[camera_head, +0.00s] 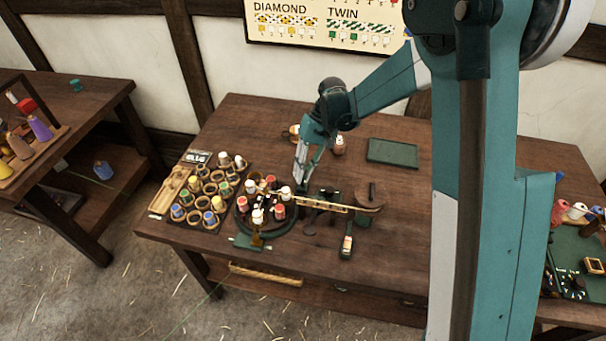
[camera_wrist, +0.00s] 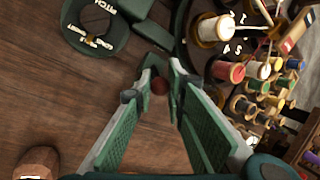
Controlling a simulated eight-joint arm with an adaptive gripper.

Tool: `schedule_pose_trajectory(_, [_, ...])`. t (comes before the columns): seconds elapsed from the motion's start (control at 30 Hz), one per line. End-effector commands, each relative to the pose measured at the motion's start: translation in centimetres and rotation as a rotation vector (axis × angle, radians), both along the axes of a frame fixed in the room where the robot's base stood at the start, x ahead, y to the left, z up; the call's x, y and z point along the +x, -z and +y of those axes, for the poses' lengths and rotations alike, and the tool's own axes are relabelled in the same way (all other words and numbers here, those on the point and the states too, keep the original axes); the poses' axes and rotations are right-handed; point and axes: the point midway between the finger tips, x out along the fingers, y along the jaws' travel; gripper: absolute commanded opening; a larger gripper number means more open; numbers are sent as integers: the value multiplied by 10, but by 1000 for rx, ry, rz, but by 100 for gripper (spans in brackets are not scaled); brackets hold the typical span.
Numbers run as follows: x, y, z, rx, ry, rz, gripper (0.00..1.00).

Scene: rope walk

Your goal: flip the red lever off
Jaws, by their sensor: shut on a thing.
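In the head view my gripper (camera_head: 299,184) reaches down at the back of the braiding machine (camera_head: 240,222), and the knob cannot be made out there.
Bobbins stand on the machine's round plate, including a red one (camera_wrist: 228,72). A dial marked PITCH (camera_wrist: 84,38) lies left of the fingers. A bobbin rack (camera_head: 205,190) stands left, and a green mat (camera_head: 392,152) lies on clear table at the back.

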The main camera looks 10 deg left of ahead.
Motion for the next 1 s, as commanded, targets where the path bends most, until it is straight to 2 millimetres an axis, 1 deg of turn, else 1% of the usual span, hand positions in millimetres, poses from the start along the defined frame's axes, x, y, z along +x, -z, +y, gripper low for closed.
schedule_pose_trajectory(0.4, [1,0,1,0,0,9,0])
schedule_pose_trajectory(0.43, [1,0,1,0,0,9,15])
schedule_pose_trajectory(0.5, [1,0,1,0,0,9,21])
schedule_pose_trajectory(0.83, [1,0,0,0,0,9,21])
schedule_pose_trajectory(1.0, [3,-6,-1,0,0,9,21])
